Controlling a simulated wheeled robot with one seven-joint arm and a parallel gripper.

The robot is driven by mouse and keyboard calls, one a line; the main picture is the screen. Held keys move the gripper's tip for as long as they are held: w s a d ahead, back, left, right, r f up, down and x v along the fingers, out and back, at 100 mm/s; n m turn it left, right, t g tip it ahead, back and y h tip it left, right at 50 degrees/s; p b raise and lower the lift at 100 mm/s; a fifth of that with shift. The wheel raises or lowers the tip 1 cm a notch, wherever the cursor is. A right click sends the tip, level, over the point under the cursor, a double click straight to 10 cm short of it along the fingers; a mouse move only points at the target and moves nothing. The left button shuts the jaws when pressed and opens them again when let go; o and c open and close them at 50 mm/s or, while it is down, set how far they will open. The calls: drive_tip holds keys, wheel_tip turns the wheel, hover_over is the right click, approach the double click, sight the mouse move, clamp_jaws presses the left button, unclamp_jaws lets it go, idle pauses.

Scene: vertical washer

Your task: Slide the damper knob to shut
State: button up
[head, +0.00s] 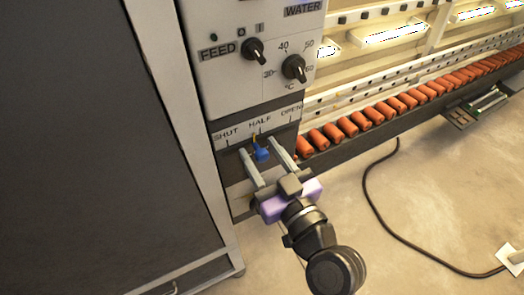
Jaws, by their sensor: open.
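The blue damper knob (261,153) sits in a dark slot strip under a scale marked SHUT, HALF and OPEN (257,122). The knob is below the HALF mark, near the middle of the scale. SHUT is at the left end and OPEN at the right end. My gripper (260,145) is open, with one finger left of the knob and the other right of it. There seems to be a gap on both sides, but contact is hard to tell from this angle. Part of the slot is hidden behind the fingers.
Above the scale is a white panel with a FEED dial (254,50) and a temperature dial (294,67). A row of orange rollers (399,103) runs to the right. A dark cable (385,215) lies on the floor at right. A dark cabinet panel (90,140) fills the left.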

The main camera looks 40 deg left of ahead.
drive_tip(key=shift+c, duration=0.5)
clamp_jaws()
idle(0.8)
